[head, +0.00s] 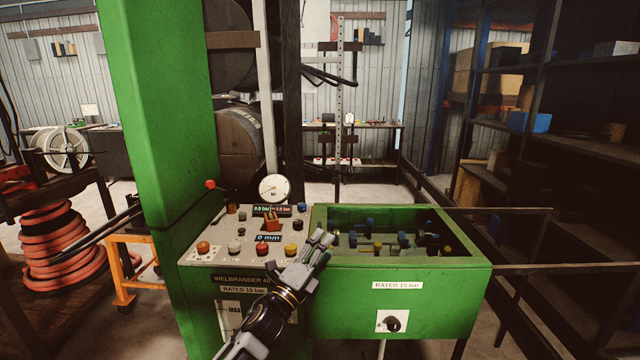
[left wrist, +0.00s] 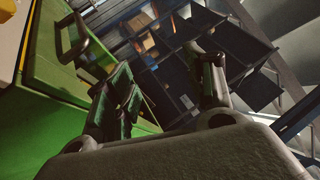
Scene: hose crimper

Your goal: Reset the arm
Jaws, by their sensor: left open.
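My left gripper (head: 318,243) is in front of the green crimper machine (head: 400,308), near the seam between its control panel (head: 222,252) and the open green box at right. In the left wrist view its two fingers (left wrist: 165,95) stand apart with nothing between them. A red-tipped lever (head: 210,185) stands at the panel's back left. My right gripper is in neither view.
The box (head: 480,262) holds several small blue and yellow fittings. A dark knob (head: 392,322) sits on its front. Dark shelves (head: 560,140) stand at right. A coiled orange hose (head: 62,250) and an orange frame (head: 135,265) stand at left. A green column (head: 155,110) rises behind the panel's left side.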

